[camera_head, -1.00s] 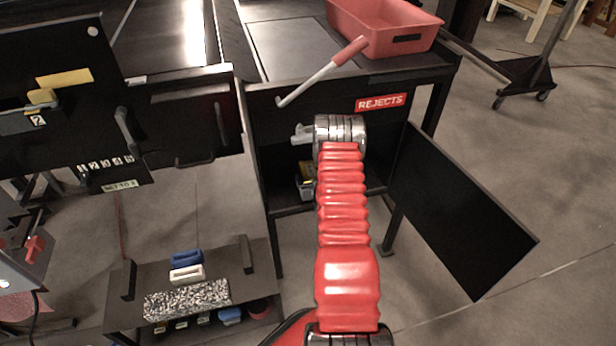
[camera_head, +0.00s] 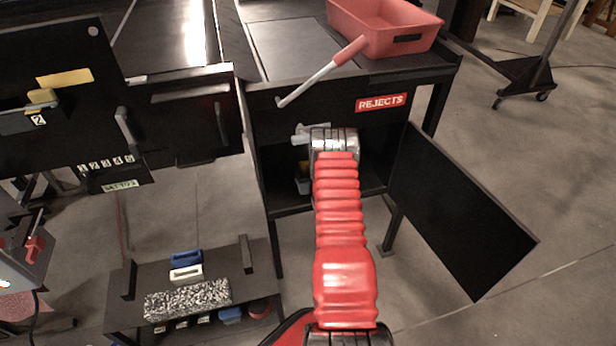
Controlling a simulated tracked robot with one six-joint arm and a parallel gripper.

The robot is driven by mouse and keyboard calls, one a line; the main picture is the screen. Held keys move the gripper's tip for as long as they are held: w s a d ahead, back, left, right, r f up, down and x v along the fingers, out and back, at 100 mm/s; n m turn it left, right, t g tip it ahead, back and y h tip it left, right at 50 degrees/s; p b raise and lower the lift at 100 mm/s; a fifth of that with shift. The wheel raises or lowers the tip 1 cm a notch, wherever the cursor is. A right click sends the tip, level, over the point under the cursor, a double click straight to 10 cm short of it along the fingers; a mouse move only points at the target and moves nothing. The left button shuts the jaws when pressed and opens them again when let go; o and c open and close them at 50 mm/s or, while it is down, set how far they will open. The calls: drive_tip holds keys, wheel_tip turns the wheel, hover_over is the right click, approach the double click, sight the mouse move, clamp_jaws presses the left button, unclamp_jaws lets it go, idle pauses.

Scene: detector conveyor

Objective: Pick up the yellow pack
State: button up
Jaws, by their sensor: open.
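My red-sleeved arm reaches into the open cabinet (camera_head: 263,150) under the REJECTS sign. My gripper (camera_head: 300,134) shows as a small grey piece left of the silver wrist, at the cabinet opening. It is open; no object shows between its fingers.
The cabinet door (camera_head: 460,215) stands open on the right. A red bin (camera_head: 385,25) and a white lever with a red grip (camera_head: 322,72) are above. A low bench (camera_head: 215,265) with blue and white blocks stands at lower left. A yellow block (camera_head: 42,97) sits on the left panel.

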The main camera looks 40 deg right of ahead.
drive_tip(key=shift+w+d+f, duration=0.15)
drive_tip(key=shift+w+d, duration=0.05)
drive_tip(key=shift+w, duration=0.05)
idle(0.4)
drive_tip(key=c, duration=1.5)
